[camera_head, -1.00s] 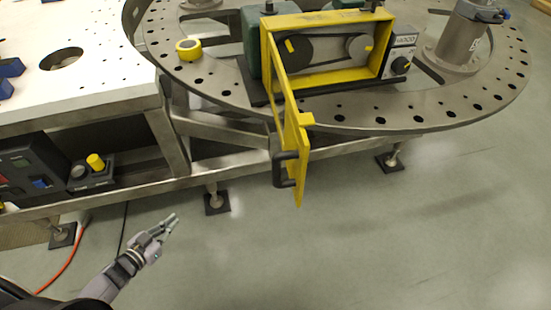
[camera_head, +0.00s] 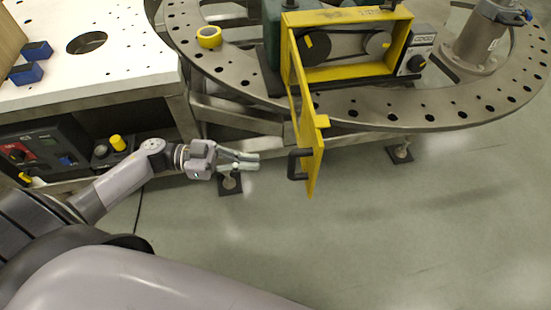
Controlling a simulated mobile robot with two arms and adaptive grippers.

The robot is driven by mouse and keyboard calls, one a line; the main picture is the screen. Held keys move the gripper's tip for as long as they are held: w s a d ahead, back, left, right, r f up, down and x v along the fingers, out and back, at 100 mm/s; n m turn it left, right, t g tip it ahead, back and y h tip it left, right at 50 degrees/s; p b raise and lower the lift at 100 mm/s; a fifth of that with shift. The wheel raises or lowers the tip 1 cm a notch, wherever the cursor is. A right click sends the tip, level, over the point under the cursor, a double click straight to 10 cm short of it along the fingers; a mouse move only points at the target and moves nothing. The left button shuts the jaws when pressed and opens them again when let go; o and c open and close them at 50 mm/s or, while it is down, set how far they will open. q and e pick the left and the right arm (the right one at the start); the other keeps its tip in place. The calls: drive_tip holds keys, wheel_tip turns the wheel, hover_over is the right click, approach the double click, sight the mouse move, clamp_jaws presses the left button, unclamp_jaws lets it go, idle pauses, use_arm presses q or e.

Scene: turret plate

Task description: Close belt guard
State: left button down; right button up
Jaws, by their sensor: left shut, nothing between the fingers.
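The yellow belt guard door (camera_head: 309,135) stands swung open, sticking out toward me past the rim of the round plate. Its black handle (camera_head: 296,165) is on the left face near the free end. The yellow guard housing (camera_head: 350,74) sits on the plate, with the belt and pulleys (camera_head: 345,45) exposed inside. My left gripper (camera_head: 257,161) is shut and empty, a short way left of the handle and apart from it. My right gripper does not show.
The round turret plate (camera_head: 235,90) has many holes and carries yellow tape (camera_head: 209,37), a control box (camera_head: 416,52) and a grey post (camera_head: 472,40). A white table (camera_head: 120,70) with blue blocks (camera_head: 27,73) stands at the left. Floor right of the door is clear.

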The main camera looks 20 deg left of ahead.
use_arm(q)
drive_tip(key=p+x, duration=0.2)
drive_tip(key=x, duration=0.4)
drive_tip(key=shift+d, duration=0.15)
drive_tip(key=shift+w, duration=0.1)
